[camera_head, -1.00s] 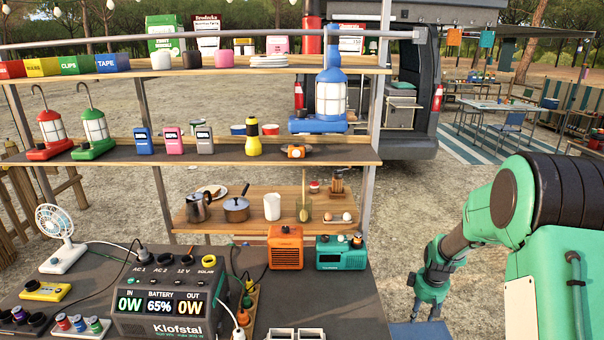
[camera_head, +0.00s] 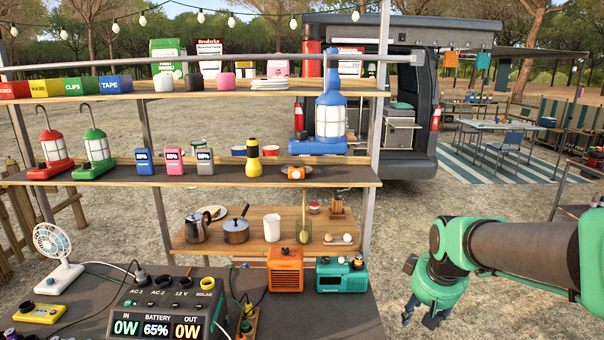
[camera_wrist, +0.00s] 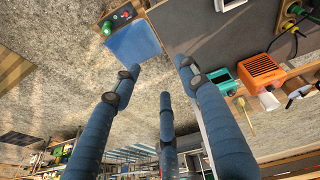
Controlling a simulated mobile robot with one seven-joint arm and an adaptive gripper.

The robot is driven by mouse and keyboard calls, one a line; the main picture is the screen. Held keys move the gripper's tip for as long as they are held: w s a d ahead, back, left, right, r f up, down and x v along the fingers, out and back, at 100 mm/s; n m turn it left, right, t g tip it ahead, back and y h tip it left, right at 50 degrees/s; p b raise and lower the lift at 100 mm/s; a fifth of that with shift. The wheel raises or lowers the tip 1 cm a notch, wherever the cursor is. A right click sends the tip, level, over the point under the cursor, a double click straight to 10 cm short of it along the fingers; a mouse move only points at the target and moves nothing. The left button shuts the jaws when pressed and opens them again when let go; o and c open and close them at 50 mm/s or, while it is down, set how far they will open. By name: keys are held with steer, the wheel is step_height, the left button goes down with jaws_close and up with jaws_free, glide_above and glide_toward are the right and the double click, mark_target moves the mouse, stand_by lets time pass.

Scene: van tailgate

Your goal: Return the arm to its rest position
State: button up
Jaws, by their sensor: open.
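My arm reaches in from the right edge of the head view, its upper links level and its green wrist hanging down. My gripper (camera_head: 420,312) is below the wrist, right of the dark counter (camera_head: 85,295), and its fingers are only partly visible there. In the wrist view my gripper (camera_wrist: 157,75) shows three blue fingers spread apart with nothing between them. Bare ground shows beyond the fingers.
The counter bears a power station (camera_head: 160,305), an orange device (camera_head: 285,268) and a teal device (camera_head: 342,275). Lantern shelves (camera_head: 230,170) stand behind. A blue panel (camera_wrist: 133,42) lies beside the counter corner. A van (camera_head: 405,110) stands farther back; open ground surrounds my arm.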

steer(key=s+a+r+m, duration=0.1)
steer(key=s+a+r, duration=0.1)
steer(key=s, duration=0.5)
steer(key=s+a+r+m+t, duration=0.1)
steer(key=s+a+r, duration=0.1)
steer(key=s, duration=0.6)
steer(key=s+a+r+m, duration=0.1)
steer(key=s+a+r, duration=0.2)
steer(key=s, duration=0.4)
steer(key=shift+s+r+t+y, duration=0.3)
steer(key=shift+t, duration=0.1)
